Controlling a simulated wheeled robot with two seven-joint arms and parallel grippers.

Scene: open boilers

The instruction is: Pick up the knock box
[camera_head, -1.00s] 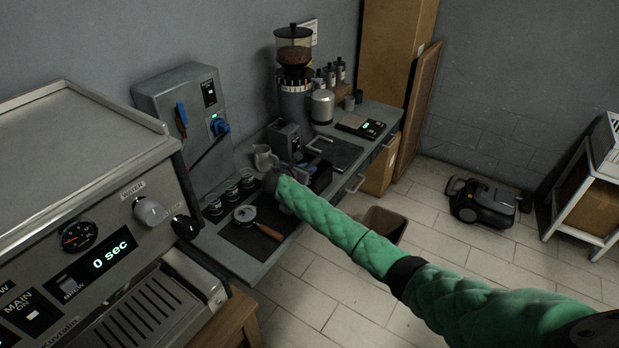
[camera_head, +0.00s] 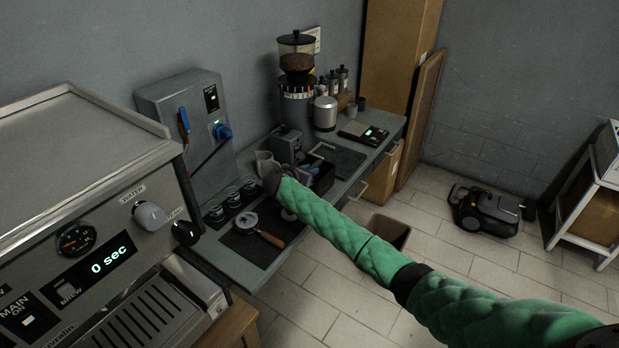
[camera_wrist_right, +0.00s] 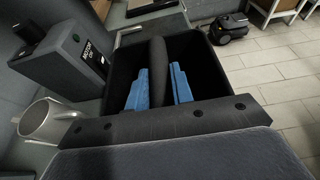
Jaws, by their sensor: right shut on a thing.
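The knock box (camera_wrist_right: 212,62) is a black open-topped box with a thick dark bar (camera_wrist_right: 158,60) across it, seen in the right wrist view. My right gripper (camera_wrist_right: 158,90) reaches into the box, its two blue fingers shut on the bar, one on each side. In the head view the box (camera_head: 324,176) shows as a dark shape on the counter, partly hidden behind my green right arm and gripper (camera_head: 284,174). I cannot tell whether it is clear of the counter. My left gripper is not in view.
A grey cup (camera_wrist_right: 50,122) and a small grey machine (camera_wrist_right: 72,62) stand close beside the box. A portafilter (camera_head: 262,232) lies on a dark mat nearby. The grinder (camera_head: 297,85) and scale (camera_head: 364,132) are farther back. The espresso machine (camera_head: 75,190) fills the left.

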